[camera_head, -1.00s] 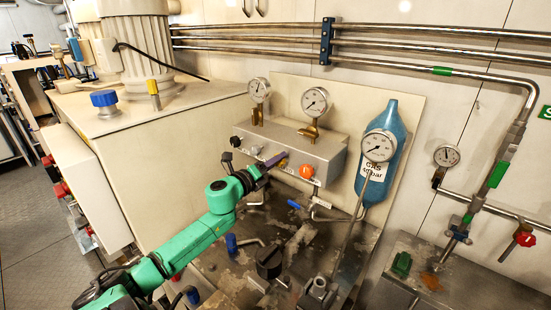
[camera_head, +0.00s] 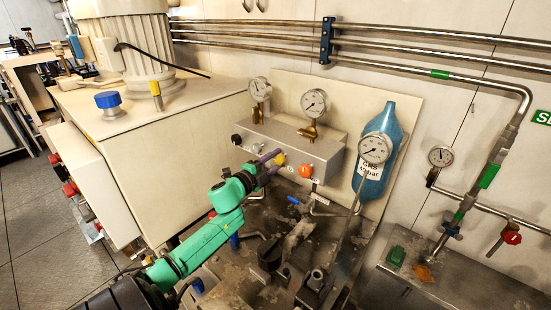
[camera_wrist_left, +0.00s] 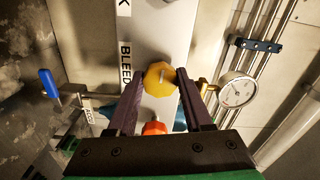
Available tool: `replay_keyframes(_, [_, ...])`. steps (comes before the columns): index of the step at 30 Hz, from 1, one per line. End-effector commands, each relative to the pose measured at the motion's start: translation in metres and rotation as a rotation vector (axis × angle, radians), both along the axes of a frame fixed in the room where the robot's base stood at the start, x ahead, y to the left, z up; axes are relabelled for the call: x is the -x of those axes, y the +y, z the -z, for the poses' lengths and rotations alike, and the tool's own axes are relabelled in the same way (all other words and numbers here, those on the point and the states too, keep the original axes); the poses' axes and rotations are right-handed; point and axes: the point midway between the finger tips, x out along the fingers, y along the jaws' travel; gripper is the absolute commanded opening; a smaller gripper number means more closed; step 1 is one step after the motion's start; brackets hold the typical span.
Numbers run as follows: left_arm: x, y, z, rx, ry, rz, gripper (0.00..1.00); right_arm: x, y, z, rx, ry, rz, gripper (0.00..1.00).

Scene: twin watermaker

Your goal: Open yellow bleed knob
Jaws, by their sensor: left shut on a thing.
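The yellow bleed knob (camera_head: 280,158) is on the front of the grey gauge box (camera_head: 318,148). In the left wrist view the faceted yellow knob (camera_wrist_left: 160,78) sits between the two dark purple fingers, beside the printed word BLEED. My left gripper (camera_head: 271,160) is shut on the knob, one finger on each side of it. The green left arm reaches up to it from the lower left. My right gripper is not in view.
An orange knob (camera_head: 305,171) is right of the yellow one, and a black knob (camera_head: 236,139) is at the box's left end. Gauges (camera_head: 315,102) stand on the box. A blue bottle (camera_head: 371,185) is to the right. Pipes and a blue-handled valve (camera_head: 294,200) lie below.

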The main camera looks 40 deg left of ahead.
Motion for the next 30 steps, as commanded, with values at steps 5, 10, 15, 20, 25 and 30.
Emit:
replay_keyframes(5, [0.0002, -0.0001, 0.0011, 0.055, 0.002, 0.000, 0.00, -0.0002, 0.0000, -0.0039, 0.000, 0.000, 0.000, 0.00])
replay_keyframes(10, [0.0002, -0.0002, 0.0019, 0.077, 0.001, 0.000, 0.00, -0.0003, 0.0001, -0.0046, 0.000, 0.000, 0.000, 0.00])
replay_keyframes(15, [0.0002, -0.0001, 0.0023, 0.080, 0.001, 0.000, 0.00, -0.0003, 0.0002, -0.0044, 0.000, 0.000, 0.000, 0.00])
replay_keyframes(20, [0.0002, -0.0002, 0.0025, 0.079, 0.001, 0.000, 0.00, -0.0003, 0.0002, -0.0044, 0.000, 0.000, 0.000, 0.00])
replay_keyframes(25, [0.0002, -0.0002, 0.0022, 0.078, 0.001, 0.000, 0.81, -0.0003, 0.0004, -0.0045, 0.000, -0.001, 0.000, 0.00])
replay_keyframes(30, [0.0001, -0.0001, 0.0013, 0.077, 0.000, 0.000, 0.81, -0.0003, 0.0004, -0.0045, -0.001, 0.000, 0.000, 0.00])
